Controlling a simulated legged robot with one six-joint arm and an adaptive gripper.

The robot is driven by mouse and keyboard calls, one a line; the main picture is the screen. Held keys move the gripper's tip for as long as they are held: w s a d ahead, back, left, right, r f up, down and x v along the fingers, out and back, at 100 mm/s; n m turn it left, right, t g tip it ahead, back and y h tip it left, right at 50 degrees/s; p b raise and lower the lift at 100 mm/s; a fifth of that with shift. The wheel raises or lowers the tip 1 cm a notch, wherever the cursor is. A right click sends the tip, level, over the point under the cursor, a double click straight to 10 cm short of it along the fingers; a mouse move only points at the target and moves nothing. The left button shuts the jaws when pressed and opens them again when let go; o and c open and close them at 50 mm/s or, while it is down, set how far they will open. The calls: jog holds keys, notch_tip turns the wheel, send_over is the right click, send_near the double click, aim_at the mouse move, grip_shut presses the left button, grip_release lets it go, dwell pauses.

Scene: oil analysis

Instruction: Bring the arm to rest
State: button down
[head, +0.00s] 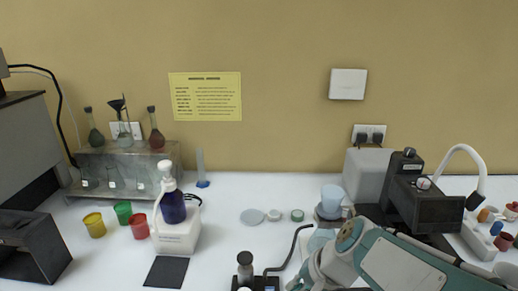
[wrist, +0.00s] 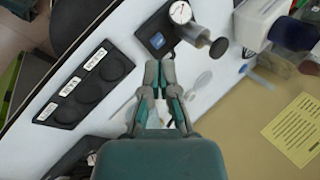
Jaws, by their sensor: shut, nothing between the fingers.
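My arm (head: 405,262), teal and white, crosses the lower right of the head view. It hides part of the bench and some equipment there. My gripper (wrist: 159,62) shows in the wrist view with its grey and teal fingers together at the tips. Nothing is held between them. It is above the white bench, near a small dark device with a round dial gauge (wrist: 180,12). The fingertips do not show clearly in the head view.
A white bench (head: 225,235) holds yellow (head: 94,225), green (head: 123,212) and red (head: 139,226) cups and a blue pump bottle (head: 172,206). A dark machine (head: 425,205) stands at right. A black tray with round wells (wrist: 85,90) lies at left in the wrist view. The bench middle is mostly clear.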

jog(key=s+d+r+n+t+h, duration=0.2)
jog(key=s+d+r+n+h, duration=0.2)
jog(key=s+d, duration=0.4)
jog(key=shift+s+d+r+n+h, duration=0.15)
jog(key=shift+s+r+n+h, duration=0.25)
jog(key=shift+s+n+h, duration=0.5)
jog(key=shift+w, duration=0.2)
